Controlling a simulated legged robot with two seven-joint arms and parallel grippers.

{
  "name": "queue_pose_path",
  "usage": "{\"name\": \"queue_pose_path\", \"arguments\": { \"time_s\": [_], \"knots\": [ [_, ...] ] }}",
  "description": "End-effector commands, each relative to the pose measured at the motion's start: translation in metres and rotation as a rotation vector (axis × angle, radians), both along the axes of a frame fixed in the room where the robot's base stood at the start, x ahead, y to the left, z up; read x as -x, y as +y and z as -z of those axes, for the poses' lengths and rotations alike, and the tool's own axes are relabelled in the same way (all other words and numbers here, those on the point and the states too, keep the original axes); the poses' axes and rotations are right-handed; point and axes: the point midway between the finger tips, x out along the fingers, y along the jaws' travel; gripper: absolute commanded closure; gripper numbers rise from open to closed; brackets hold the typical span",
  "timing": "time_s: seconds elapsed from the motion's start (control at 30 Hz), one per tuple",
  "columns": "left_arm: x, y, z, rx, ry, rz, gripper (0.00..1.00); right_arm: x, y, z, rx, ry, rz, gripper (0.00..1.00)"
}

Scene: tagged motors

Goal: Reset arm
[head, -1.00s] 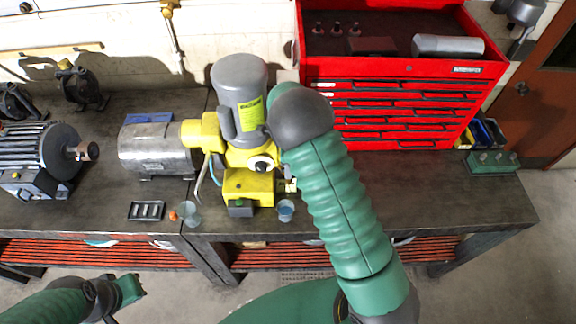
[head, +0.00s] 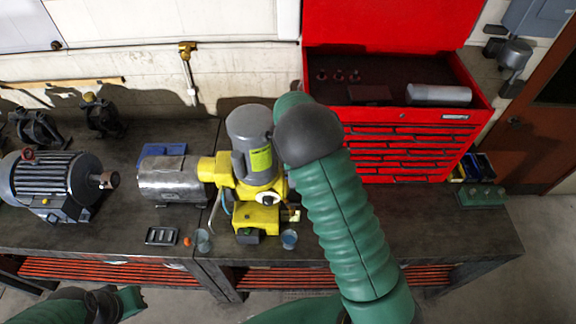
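My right arm (head: 350,210) reaches up over the workbench, its dark elbow (head: 308,135) in front of the right side of a yellow and grey motor unit (head: 252,140). The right gripper does not show; it is hidden behind the arm or out of view. My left gripper (head: 132,300) is at the bottom left, in front of the bench's front edge and apart from everything on it. A yellow tag (head: 261,160) is on the grey motor. A silver cylindrical motor (head: 170,180) stands left of it.
A grey finned motor (head: 55,182) stands at the bench's left. A red tool chest (head: 408,150) stands behind my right arm. Small cups (head: 203,240) and a black tray (head: 162,236) lie near the front edge. The bench's right front (head: 455,235) is clear.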

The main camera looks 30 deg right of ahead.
Motion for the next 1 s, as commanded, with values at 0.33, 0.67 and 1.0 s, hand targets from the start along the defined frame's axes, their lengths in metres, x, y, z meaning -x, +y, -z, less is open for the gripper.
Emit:
{"name": "queue_pose_path", "arguments": {
  "time_s": [0.33,0.67,1.0],
  "knots": [
    [0.000,0.000,0.060,0.000,-0.001,0.000,1.00,0.021,0.017,0.045,-0.010,-0.025,-0.251,0.65],
    [0.001,0.000,0.240,0.000,0.001,0.000,1.00,0.121,0.094,0.174,0.108,-0.137,-1.537,0.65],
    [0.000,0.000,0.282,0.000,-0.001,0.000,1.00,0.168,0.116,0.209,0.245,-0.136,-2.126,0.65]
  ]
}}
